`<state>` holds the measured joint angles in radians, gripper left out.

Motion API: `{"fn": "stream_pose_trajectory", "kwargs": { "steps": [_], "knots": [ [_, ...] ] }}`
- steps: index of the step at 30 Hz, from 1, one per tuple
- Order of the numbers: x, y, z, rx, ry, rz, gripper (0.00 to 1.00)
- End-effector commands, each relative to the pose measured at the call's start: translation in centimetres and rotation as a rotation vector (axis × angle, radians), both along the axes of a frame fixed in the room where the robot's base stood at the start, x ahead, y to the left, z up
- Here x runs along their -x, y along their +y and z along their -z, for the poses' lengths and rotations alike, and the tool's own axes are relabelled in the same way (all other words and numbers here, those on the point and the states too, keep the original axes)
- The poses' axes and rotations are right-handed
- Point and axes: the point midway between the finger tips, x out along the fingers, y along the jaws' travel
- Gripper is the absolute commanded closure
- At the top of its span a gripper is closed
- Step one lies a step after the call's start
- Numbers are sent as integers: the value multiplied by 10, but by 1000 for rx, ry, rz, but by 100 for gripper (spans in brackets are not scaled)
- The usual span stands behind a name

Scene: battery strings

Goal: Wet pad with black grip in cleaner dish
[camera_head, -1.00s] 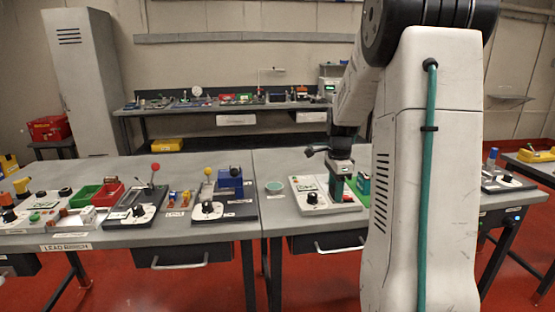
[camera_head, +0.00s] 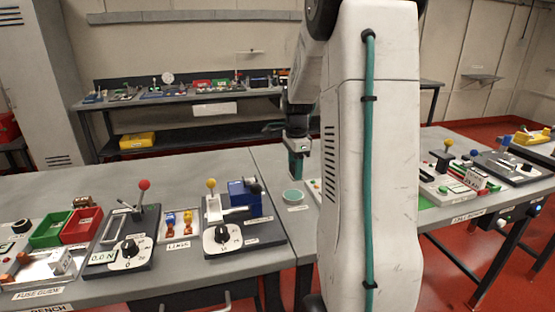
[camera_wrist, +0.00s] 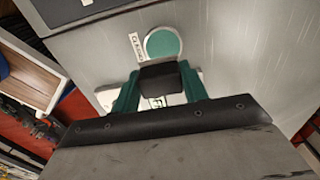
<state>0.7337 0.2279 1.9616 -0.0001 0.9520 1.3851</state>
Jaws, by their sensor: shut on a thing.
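My gripper (camera_head: 298,165) hangs above the bench, just beside and slightly above the cleaner dish. In the wrist view its green fingers (camera_wrist: 158,92) are shut on a black block, the black grip (camera_wrist: 161,77). The pad under the grip is hidden. The cleaner dish (camera_head: 292,196) is a small round dish with a green inside on the grey bench. In the wrist view the dish (camera_wrist: 163,43) lies just beyond the black grip, with a small label beside it.
To the left stand a panel with a yellow-knobbed lever and blue block (camera_head: 243,193), then a red-knobbed lever panel (camera_head: 128,240). Red and green bins (camera_head: 82,226) stand farther left. My arm hides part of the bench at right.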

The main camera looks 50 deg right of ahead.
Motion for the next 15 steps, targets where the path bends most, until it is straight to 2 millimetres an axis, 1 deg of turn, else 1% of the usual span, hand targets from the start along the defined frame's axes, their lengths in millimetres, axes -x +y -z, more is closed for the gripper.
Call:
{"fn": "stream_pose_trajectory", "kwargs": {
  "steps": [5, 15],
  "knots": [
    [2, -3, 6, -1, 1, 6, 75],
    [2, -2, 40, -1, 2, 4, 75]
  ]
}}
